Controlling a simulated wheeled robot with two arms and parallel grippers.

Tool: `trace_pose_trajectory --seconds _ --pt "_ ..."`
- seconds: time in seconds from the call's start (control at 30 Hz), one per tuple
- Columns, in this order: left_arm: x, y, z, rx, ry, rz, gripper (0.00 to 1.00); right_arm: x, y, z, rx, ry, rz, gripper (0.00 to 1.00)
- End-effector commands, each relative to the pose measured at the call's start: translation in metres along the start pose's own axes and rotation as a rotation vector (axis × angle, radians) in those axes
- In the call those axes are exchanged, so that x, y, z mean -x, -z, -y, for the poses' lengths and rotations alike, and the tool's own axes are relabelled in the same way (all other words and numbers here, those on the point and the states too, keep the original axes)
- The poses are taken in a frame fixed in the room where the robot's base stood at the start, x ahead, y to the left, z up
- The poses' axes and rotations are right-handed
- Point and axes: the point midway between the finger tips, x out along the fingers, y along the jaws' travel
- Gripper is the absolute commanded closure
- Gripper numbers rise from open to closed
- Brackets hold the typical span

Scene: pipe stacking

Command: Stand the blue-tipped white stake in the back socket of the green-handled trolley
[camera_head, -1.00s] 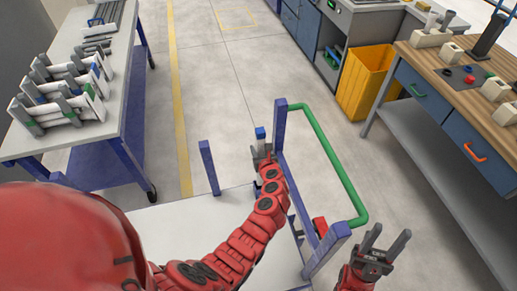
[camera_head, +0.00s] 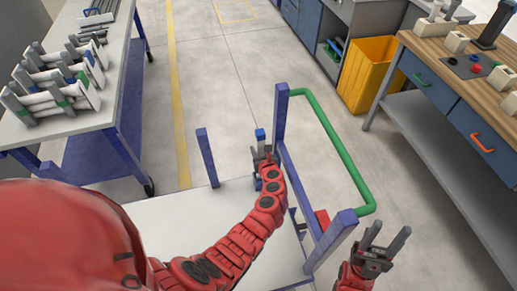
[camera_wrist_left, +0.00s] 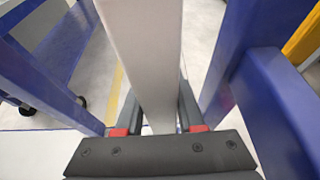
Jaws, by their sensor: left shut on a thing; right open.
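The white stake with a blue tip (camera_head: 260,134) is upright in my left gripper (camera_head: 262,154), beside the tall blue post at the handle's far end. In the left wrist view the white shaft (camera_wrist_left: 145,50) stands between the closed fingers (camera_wrist_left: 158,128). The trolley has a white deck (camera_head: 165,230), blue posts and a green handle (camera_head: 345,155) on its right side. The stake's lower end and the back socket are hidden, so I cannot tell whether the stake is seated. My right gripper (camera_head: 384,240) is open and empty, right of the trolley.
Blue posts (camera_wrist_left: 235,60) stand close on both sides of my left gripper. A table (camera_head: 75,120) with racks of white pipes (camera_head: 60,90) is at left. A yellow bin (camera_head: 368,75) and a wood-topped workbench (camera_head: 425,48) are at right. Floor beyond the trolley is clear.

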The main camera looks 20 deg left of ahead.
Motion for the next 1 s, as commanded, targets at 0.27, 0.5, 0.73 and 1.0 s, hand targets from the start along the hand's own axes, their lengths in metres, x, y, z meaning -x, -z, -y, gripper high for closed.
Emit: trace_pose_trajectory --seconds 0.27,0.5,0.73,1.0 --pt "-0.001 0.001 0.0 0.0 0.0 0.001 1.0 0.001 0.0 0.0 0.0 0.0 0.0 0.5" --pt "-0.001 0.002 0.0 0.0 0.0 0.001 0.3 0.001 0.0 0.0 0.0 0.0 0.0 0.5" --pt "-0.001 0.002 0.0 0.0 0.0 0.0 0.28 0.002 0.0 0.0 0.0 0.0 0.0 0.5" --pt "0.015 0.002 0.0 0.0 0.001 0.0 0.28 -0.002 0.0 0.0 0.0 0.0 0.0 0.5"
